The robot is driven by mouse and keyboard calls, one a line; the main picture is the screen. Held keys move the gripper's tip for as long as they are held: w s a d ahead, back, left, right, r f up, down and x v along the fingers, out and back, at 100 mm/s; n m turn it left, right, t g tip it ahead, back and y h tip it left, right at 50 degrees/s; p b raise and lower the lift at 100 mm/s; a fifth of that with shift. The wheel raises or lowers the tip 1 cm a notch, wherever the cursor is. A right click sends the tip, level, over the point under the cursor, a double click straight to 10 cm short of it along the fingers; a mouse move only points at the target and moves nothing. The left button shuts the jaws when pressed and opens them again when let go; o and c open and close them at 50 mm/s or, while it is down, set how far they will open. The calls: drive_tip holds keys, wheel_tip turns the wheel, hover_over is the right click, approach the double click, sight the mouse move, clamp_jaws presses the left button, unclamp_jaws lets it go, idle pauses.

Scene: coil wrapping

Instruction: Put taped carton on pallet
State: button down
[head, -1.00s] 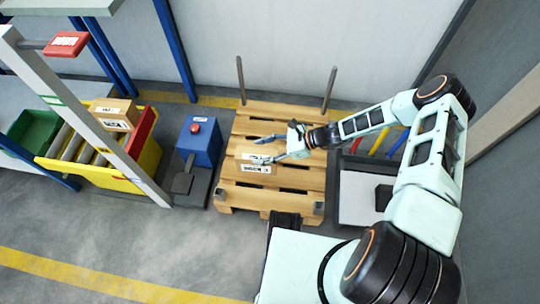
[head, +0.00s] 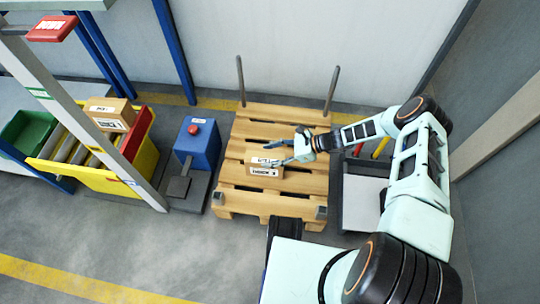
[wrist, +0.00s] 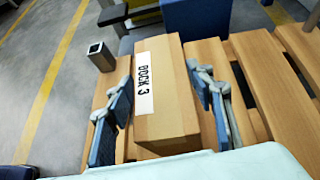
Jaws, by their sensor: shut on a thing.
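A light brown carton (head: 263,167) with a white label is over the front middle part of the wooden pallet (head: 231,196). In the wrist view the carton (wrist: 168,100) shows a label reading "DOCK 3" and lies between the two blue finger pads. My gripper (head: 268,153) reaches in from the right and is shut on this carton, one finger on each side. In the wrist view my gripper (wrist: 162,92) is close over the pallet slats. I cannot tell whether the carton's underside touches the slats.
Two grey posts (head: 240,80) stand at the pallet's back edge, and short metal stubs at its front corners. A blue box with a red button (head: 197,142) stands left of the pallet. Another labelled carton (head: 110,113) sits on the yellow roller conveyor (head: 146,160).

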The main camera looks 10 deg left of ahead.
drive_tip(key=shift+f, duration=0.1)
drive_tip(key=c, duration=0.9)
unclamp_jaws()
drive_tip(key=p+v, duration=0.3)
drive_tip(key=v, duration=0.9)
drive_tip(key=shift+d, duration=0.1)
drive_tip(key=shift+w, duration=0.15)
